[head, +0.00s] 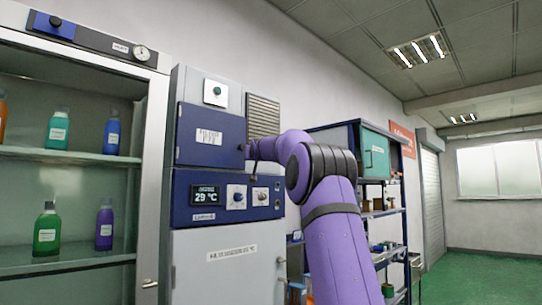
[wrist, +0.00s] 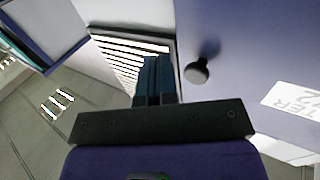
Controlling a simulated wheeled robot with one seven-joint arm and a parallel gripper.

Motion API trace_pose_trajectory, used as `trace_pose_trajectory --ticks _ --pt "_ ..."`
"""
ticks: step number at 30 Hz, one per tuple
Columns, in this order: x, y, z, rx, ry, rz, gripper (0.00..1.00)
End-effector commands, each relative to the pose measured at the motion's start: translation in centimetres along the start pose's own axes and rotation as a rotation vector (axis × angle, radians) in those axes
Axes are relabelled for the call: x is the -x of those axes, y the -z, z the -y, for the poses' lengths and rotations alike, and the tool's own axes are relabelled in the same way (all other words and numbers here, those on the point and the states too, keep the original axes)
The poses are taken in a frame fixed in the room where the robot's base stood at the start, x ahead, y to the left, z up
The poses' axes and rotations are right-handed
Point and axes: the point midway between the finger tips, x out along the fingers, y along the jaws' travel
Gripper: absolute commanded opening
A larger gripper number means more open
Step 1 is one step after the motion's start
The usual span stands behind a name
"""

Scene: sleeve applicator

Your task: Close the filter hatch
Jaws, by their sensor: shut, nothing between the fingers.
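The filter hatch (head: 222,122) is a blue door with a white label, on the upper part of the grey cabinet. Its small dark knob (head: 241,148) is near its right edge. The hatch looks flush or nearly so; I cannot tell whether a small gap remains. In the wrist view the hatch (wrist: 240,50) fills the right side, with its round black knob (wrist: 197,70) standing out. My gripper (wrist: 155,63) is shut and empty, its fingers beside the hatch edge, apart from the knob. In the head view my gripper (head: 253,150) is small and dark at the hatch's right edge.
A slatted vent (head: 263,118) is right of the hatch. Below the hatch is a blue control panel (head: 210,213) with a display and dials. An open cabinet with bottles (head: 58,130) stands at the left. A shelf rack (head: 375,222) with a teal box stands at the right.

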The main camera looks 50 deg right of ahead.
Motion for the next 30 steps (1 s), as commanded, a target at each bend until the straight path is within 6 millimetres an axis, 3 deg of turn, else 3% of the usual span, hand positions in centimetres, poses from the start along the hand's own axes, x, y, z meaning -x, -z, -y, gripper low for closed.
trace_pose_trajectory --ticks 16,30 --pt "5.2 -0.2 -3.2 -0.001 -0.004 0.004 0.0" --pt "7.2 -0.3 -4.3 0.0 -0.002 0.006 0.0"
